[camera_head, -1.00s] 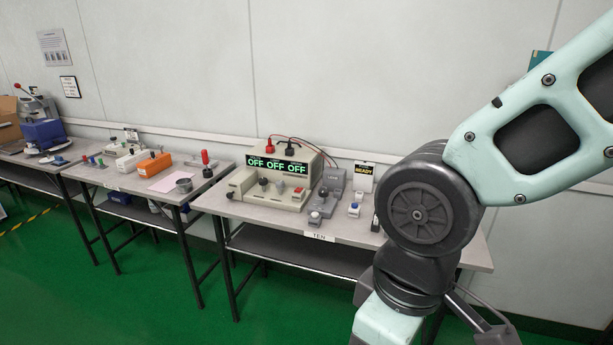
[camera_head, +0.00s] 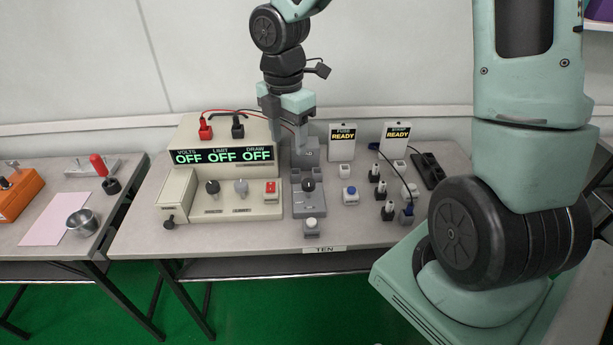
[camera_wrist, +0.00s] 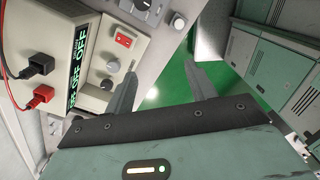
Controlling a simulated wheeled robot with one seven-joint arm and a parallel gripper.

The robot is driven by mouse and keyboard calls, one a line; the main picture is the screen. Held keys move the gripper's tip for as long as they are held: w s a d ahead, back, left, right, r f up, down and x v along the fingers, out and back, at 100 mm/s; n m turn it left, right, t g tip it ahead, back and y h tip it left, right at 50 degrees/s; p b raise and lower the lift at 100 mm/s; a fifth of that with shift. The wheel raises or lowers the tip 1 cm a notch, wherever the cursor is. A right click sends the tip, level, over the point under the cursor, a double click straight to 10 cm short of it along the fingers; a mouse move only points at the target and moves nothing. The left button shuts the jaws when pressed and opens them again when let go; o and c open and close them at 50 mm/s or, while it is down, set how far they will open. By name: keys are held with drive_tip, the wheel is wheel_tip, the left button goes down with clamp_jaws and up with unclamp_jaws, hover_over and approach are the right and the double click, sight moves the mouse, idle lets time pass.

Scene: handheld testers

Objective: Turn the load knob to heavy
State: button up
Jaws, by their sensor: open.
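The grey load box (camera_head: 309,207) stands on the table right of the beige power supply. Its sign is partly covered by my gripper and reads "AD". The dark load knob (camera_head: 308,185) sits on its front half; its setting marks are too small to read. My gripper (camera_head: 288,146) is open and empty, fingers down, above the back of the load box and the supply's right edge, apart from the knob. In the wrist view, its spread fingers (camera_wrist: 162,70) have nothing between them; a grey unit with knobs (camera_wrist: 160,12) shows at the top.
The beige power supply (camera_head: 222,204) has OFF displays, two knobs, a red switch and red and black plugs. Right of the load box stand a blue button (camera_head: 350,191), FUSE READY (camera_head: 342,133) and STRAP READY (camera_head: 396,136) signs, and several black plugs.

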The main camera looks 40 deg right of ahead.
sight(308, 182)
drive_tip(key=w+d+n, duration=0.3)
drive_tip(key=d, duration=0.5)
drive_tip(key=f+b, duration=0.1)
drive_tip(key=f, duration=1.1)
drive_tip(key=f+b, duration=0.1)
drive_tip(key=f, duration=0.5)
drive_tip(key=shift+s+a+b, duration=0.15)
drive_tip(key=shift+a+b, duration=0.1)
drive_tip(key=shift+b, duration=0.1)
drive_tip(key=shift+r, duration=0.1)
drive_tip(key=c, duration=1)
